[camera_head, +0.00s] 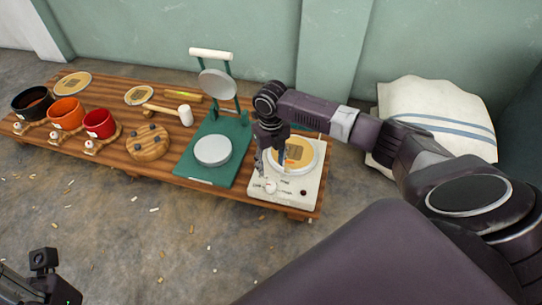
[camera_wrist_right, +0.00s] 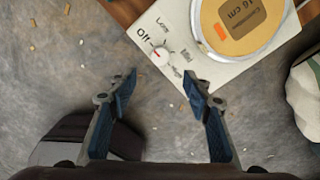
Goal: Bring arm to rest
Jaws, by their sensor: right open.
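My right arm reaches in from the right in the head view. Its gripper (camera_head: 271,168) hangs over the white hot plate unit at the table's right end. In the right wrist view the gripper's two blue-padded fingers (camera_wrist_right: 160,84) are apart with nothing between them, over bare floor beside the unit. The hot plate unit (camera_wrist_right: 205,68) has a dial marked Off and a round disc labelled 16 cm on top. Part of what looks like my left arm's end (camera_head: 42,275) shows at the lower left; its fingers cannot be made out.
The low wooden table (camera_head: 178,170) carries a green press (camera_head: 236,150) with its top raised, a mallet (camera_head: 185,115), a round holder (camera_head: 148,143), and black, orange (camera_head: 66,113) and red cups (camera_head: 99,124). A white sack (camera_head: 432,110) lies right. Floor in front holds small scraps.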

